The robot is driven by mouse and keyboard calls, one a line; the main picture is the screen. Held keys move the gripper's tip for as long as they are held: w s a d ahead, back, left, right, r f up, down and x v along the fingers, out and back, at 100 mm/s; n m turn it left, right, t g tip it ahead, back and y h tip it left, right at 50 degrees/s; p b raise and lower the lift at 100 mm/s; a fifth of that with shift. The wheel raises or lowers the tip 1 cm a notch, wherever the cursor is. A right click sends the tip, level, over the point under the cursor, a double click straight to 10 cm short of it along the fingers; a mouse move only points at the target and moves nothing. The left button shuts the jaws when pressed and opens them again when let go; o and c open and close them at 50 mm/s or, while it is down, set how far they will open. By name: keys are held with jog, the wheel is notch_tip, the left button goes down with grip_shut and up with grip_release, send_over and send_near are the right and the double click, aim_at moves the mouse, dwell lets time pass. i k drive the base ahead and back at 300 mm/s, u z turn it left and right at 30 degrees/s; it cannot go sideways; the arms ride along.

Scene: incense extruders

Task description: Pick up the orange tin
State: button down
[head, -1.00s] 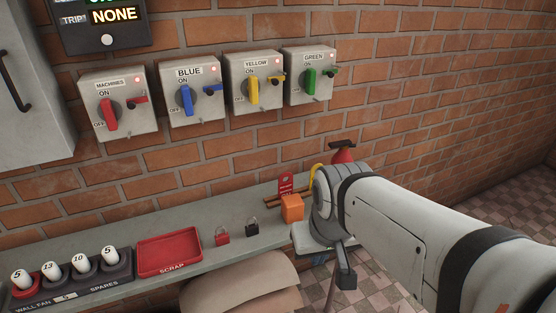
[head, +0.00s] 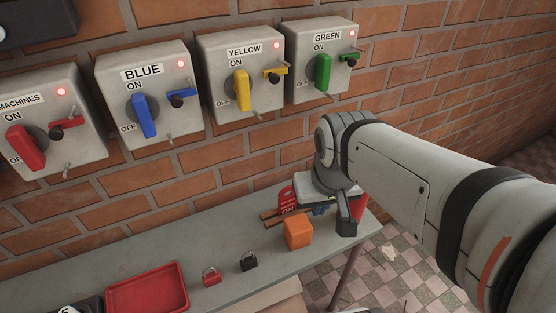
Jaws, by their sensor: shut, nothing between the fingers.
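The orange tin (head: 298,232) is a small box-shaped block standing upright on the grey bench, near its right end. My gripper (head: 346,224) shows as a dark end below my wrist, just right of the tin in the picture. A gap shows between them, and the gripper is shut and empty. Its fingers are seen only in part, and my wrist hides the space behind. The tin is fully in view.
Red and black padlocks (head: 211,277) (head: 249,261) and a red tray (head: 147,290) lie left of the tin on the bench (head: 225,235). A red tag (head: 287,199) is behind the tin. Switch boxes (head: 241,77) hang on the brick wall above.

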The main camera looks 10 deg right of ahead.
aim_at(298, 231)
jog(key=u, duration=2.25)
jog(key=k, duration=1.85)
jog(key=z, duration=0.55)
jog(key=i, duration=1)
jog(key=z, duration=0.05)
